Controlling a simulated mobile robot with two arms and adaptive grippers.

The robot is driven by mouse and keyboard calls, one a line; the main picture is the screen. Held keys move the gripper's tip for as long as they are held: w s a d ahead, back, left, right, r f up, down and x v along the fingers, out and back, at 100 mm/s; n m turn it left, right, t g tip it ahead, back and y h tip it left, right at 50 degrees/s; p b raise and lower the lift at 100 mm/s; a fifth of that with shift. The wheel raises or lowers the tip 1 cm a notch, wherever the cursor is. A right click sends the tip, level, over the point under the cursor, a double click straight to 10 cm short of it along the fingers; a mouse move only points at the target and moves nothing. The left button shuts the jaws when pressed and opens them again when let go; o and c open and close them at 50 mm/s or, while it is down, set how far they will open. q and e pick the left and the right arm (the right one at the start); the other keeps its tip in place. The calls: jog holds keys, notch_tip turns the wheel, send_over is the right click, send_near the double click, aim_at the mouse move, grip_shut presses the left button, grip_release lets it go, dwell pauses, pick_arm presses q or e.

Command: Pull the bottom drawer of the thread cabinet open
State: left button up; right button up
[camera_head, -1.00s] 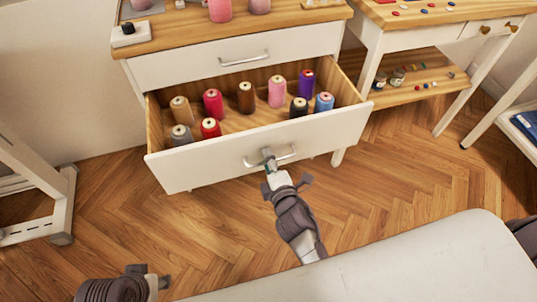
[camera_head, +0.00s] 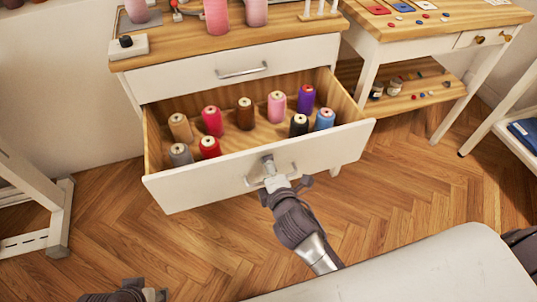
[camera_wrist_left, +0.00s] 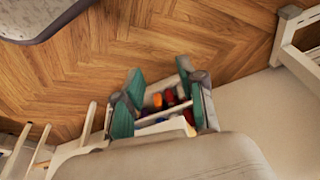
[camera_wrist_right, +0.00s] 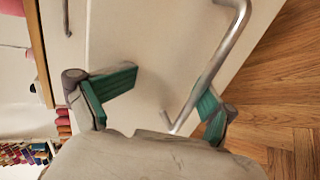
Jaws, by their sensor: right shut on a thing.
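The white thread cabinet (camera_head: 190,75) stands at the centre of the head view. Its bottom drawer (camera_head: 205,183) is pulled well out, showing a wooden inside with several thread spools (camera_head: 244,114). My right gripper (camera_head: 268,172) is at the middle of the drawer's front, shut on its metal bar handle (camera_head: 291,169). In the right wrist view the handle (camera_wrist_right: 222,52) runs slantwise between the green-padded fingers. My left gripper (camera_wrist_left: 151,98) is open and empty, its fingers apart in the left wrist view; only part of it shows at the head view's bottom left edge.
A shut upper drawer (camera_head: 235,72) lies above the open one. A wooden-topped side table (camera_head: 440,30) stands to the right, and a white frame leg (camera_head: 58,220) to the left. Bare parquet floor (camera_head: 400,195) lies in front of the cabinet.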

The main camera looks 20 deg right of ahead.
jog(key=shift+r, duration=0.9)
jog(key=shift+c, duration=0.5)
jog(key=shift+s, duration=0.15)
jog(key=shift+c, duration=0.2)
jog(key=shift+p+v, duration=0.45)
jog(key=shift+v, duration=0.35)
jog(key=shift+s, duration=0.55)
jog(key=shift+f+p+v, duration=0.25)
jog(key=shift+p+v, duration=0.25)
jog(key=shift+v, duration=0.6)
jog(key=shift+c, duration=0.2)
jog(key=shift+v, duration=1)
jog(key=shift+c, duration=1)
pick_arm(q)
notch_tip(320, 180, down, 7)
jog(key=shift+w+d, duration=0.15)
jog(key=shift+w, duration=0.3)
pick_arm(e)
jog(key=s, duration=0.9)
jog(key=shift+d+r, duration=0.15)
jog(key=shift+r, duration=0.25)
